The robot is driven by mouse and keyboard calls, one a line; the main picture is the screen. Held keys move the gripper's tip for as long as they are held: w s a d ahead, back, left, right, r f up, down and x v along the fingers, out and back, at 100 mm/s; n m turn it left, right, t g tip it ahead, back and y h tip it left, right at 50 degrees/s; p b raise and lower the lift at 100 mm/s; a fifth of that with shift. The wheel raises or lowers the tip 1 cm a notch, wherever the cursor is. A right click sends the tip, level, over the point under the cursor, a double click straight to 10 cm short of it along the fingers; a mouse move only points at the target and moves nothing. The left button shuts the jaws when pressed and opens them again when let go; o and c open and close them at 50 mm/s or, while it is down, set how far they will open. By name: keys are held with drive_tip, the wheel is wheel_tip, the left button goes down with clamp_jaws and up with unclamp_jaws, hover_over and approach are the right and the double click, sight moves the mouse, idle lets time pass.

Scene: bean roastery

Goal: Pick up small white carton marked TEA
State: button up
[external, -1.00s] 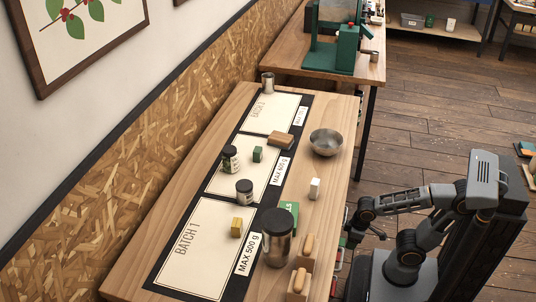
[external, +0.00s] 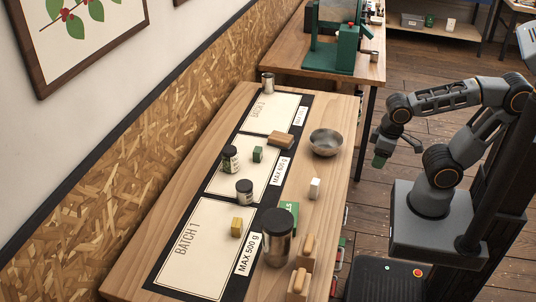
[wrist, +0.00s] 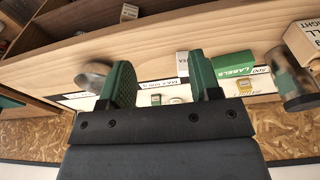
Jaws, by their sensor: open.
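The small white carton (external: 314,188) stands upright on the bare wood near the table's right edge, between the metal bowl and the green box. In the wrist view the carton (wrist: 182,64), with TEA lettering, shows just left of my right-hand finger, beyond the fingertips. My gripper (external: 384,155) is off the table's right side in the external view, clear of the carton. In the wrist view my gripper (wrist: 158,76) has its two green-padded fingers apart with nothing held between them.
Near the carton are a metal bowl (external: 326,143), a green box (external: 289,209) and a dark-lidded canister (external: 278,238). Jars, small blocks and a brown block (external: 281,139) lie around the batch mats. Another whitish carton (wrist: 129,12) is on a lower shelf in the wrist view.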

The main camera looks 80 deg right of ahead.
wheel_tip(320, 180, up, 18)
drive_tip(key=w+d+t+p, duration=0.3)
drive_tip(key=t+p, duration=0.1)
drive_tip(key=p, duration=0.7)
drive_tip(key=n+g+b, duration=0.5)
drive_tip(key=n+b, duration=0.6)
drive_tip(key=b, duration=1.7)
approach(315, 189)
drive_tip(key=shift+w+d+f, duration=0.25)
drive_tip(key=shift+d+f, duration=0.25)
drive_tip(key=shift+d, duration=0.1)
drive_tip(key=shift+w+d+f, duration=0.25)
drive_tip(key=shift+d+f, duration=0.25)
drive_tip(key=shift+d, duration=0.1)
wheel_tip(315, 189, up, 4)
drive_tip(key=n+p, duration=0.1)
drive_tip(key=n, duration=0.5)
drive_tip(key=shift+g, duration=0.3)
wheel_tip(315, 189, down, 8)
drive_tip(key=shift+f+b, duration=0.2)
drive_tip(key=shift+b, duration=0.55)
drive_tip(key=shift+s+a+f+b, duration=0.15)
drive_tip(key=shift+f+b, duration=0.25)
drive_tip(key=shift+f, duration=2.25)
